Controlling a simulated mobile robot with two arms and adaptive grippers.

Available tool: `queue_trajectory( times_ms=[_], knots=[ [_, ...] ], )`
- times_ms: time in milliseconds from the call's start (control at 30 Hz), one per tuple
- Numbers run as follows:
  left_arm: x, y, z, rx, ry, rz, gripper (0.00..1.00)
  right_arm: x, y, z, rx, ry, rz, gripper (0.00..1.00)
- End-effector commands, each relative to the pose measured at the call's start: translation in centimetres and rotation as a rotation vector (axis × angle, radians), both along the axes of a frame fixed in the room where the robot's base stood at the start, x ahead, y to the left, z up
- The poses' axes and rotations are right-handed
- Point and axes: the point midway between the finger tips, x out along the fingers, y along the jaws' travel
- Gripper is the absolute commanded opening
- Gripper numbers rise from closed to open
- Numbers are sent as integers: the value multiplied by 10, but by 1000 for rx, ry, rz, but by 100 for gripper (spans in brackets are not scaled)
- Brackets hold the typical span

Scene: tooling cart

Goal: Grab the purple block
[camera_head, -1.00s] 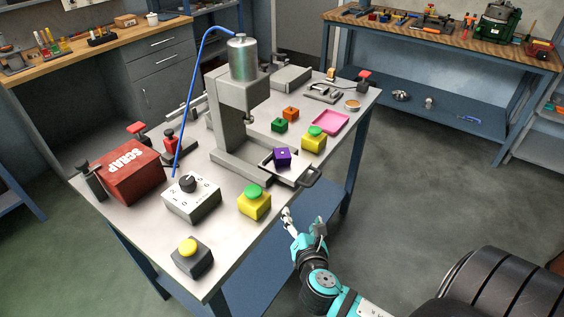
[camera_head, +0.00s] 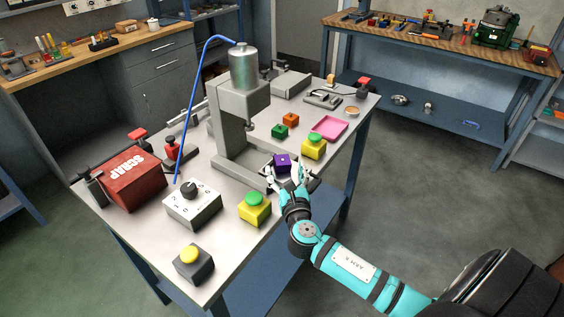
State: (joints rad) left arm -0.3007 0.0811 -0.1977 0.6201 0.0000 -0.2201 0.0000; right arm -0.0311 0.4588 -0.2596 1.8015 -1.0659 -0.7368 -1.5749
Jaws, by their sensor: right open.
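The purple block (camera_head: 282,161) sits on the small tray at the foot of the grey press (camera_head: 232,150). My right gripper (camera_head: 287,176) is open, just in front of the block on the near side, its fingers pointing toward it. The fingers overlap the tray in the picture and hide part of it. I cannot tell whether a fingertip touches the block. My left gripper is not in view.
A green button box (camera_head: 255,208) and a dial box (camera_head: 193,204) stand left of my gripper. Another green button box (camera_head: 313,146), a pink tray (camera_head: 329,127), an orange block (camera_head: 291,119) and a green block (camera_head: 279,131) lie behind. A red scrap bin (camera_head: 132,178) stands at left.

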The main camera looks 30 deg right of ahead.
Motion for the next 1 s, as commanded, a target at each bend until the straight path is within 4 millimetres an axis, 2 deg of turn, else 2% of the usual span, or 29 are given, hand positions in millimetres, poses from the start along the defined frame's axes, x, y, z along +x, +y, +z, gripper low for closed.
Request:
queue_trajectory(
  times_ms=[133, 267, 400, 700, 767, 1000],
  knots=[
    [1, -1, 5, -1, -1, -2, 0, 10, -5, 5, 1, -1, -1, 72],
    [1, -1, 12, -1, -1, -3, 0, 27, -14, 14, 0, -2, -2, 72],
    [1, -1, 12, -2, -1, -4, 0, 44, -21, 11, 1, 0, -1, 72],
    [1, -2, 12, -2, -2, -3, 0, 49, -23, 10, 1, 1, 0, 72],
    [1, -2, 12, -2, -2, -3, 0, 49, -23, 10, 1, 1, 0, 67],
    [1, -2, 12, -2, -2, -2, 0, 49, -23, 10, 1, 1, 0, 36]
  ],
)
